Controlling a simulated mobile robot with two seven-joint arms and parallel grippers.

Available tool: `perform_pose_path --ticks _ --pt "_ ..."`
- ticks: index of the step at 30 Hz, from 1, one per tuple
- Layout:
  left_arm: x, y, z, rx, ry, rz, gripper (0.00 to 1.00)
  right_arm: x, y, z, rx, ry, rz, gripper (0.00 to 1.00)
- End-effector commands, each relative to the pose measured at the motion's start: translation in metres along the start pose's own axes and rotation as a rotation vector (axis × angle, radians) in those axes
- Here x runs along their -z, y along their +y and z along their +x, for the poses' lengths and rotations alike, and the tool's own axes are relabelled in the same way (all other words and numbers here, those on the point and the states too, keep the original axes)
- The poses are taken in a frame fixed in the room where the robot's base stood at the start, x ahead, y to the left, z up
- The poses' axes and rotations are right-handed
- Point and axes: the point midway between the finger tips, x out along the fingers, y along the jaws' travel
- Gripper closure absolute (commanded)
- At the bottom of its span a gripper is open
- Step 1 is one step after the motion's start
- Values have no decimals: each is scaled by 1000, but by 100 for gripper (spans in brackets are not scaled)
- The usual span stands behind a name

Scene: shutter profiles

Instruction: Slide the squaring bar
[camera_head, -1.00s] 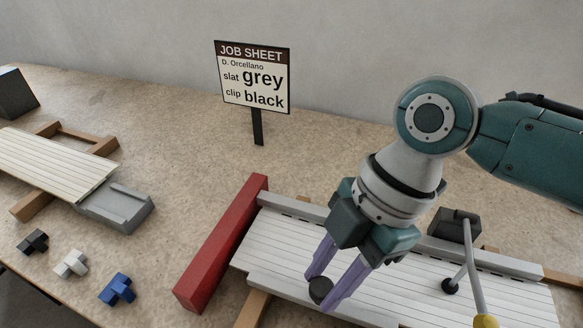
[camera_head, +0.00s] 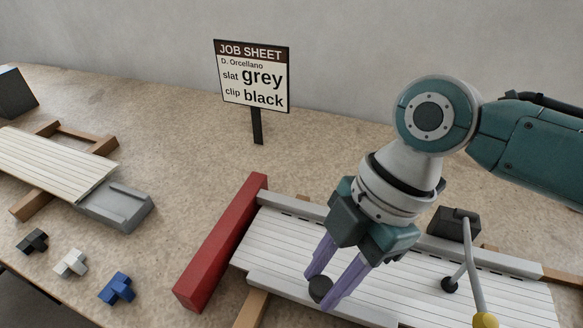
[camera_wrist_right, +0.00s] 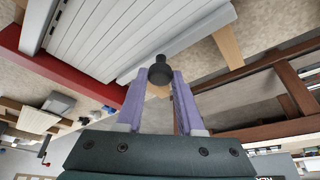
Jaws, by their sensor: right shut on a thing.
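My right gripper (camera_head: 335,288) is shut on a small black knob (camera_head: 320,289) at the near side of a panel of pale slats (camera_head: 290,248). The knob (camera_wrist_right: 160,72) shows between the two purple fingers in the right wrist view, by the edge of a light grey rail (camera_wrist_right: 185,38). A long red bar (camera_head: 222,245) lies across the left end of the slats; it also shows in the right wrist view (camera_wrist_right: 70,82). I cannot tell for sure which bar is the squaring bar. My left gripper is not in view.
A job sheet sign (camera_head: 252,80) reads slat grey, clip black. Black (camera_head: 33,241), white (camera_head: 70,263) and blue (camera_head: 117,288) clips lie at the left, below another slatted panel (camera_head: 50,160). A lever with a yellow end (camera_head: 486,320) stands right of my gripper.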

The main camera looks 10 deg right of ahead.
Motion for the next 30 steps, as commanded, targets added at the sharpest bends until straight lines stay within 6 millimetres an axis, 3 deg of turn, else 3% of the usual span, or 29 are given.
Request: perform_pose_path --ticks 5,9,15,26,27,30 --pt "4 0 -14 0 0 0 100 12 -12 0 6 1 -2 100" --pt "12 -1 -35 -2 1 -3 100 36 -36 7 9 4 -2 100" --pt "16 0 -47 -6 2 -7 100 57 -60 20 6 3 -1 100" --pt "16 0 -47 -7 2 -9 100 61 -64 24 6 8 0 100" --pt "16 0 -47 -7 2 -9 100 61 -64 24 6 7 -1 59" --pt "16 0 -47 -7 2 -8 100 60 -64 24 5 6 -1 48"
